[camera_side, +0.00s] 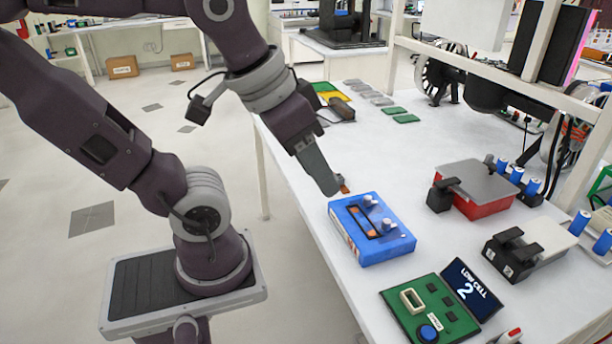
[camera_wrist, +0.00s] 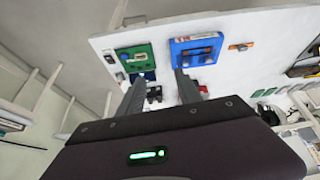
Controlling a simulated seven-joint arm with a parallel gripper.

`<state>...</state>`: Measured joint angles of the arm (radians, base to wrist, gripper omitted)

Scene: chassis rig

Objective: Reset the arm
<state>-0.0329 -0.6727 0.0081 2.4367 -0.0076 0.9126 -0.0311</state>
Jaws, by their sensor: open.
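My gripper (camera_side: 334,186) hangs at the end of my arm, just above and behind the blue box in the side view. In the wrist view my gripper (camera_wrist: 160,82) shows two grey fingers spread apart with nothing between them. The blue box (camera_side: 387,248) has an orange-framed slot and two pale knobs on top. It stands on the white table (camera_side: 310,200) and also shows in the wrist view (camera_wrist: 183,58). A small orange-brown piece near the fingertips partly shows behind the blue box in the side view; the wrist view shows an orange piece (camera_wrist: 243,46) beside the box.
A green board (camera_side: 405,295) with a "LOW CELL 2" display (camera_side: 468,283) lies at the front. A red box with a grey top (camera_side: 485,205) and a black-and-grey fixture (camera_side: 512,258) stand to the right, near several blue cells. The table's middle is mostly clear.

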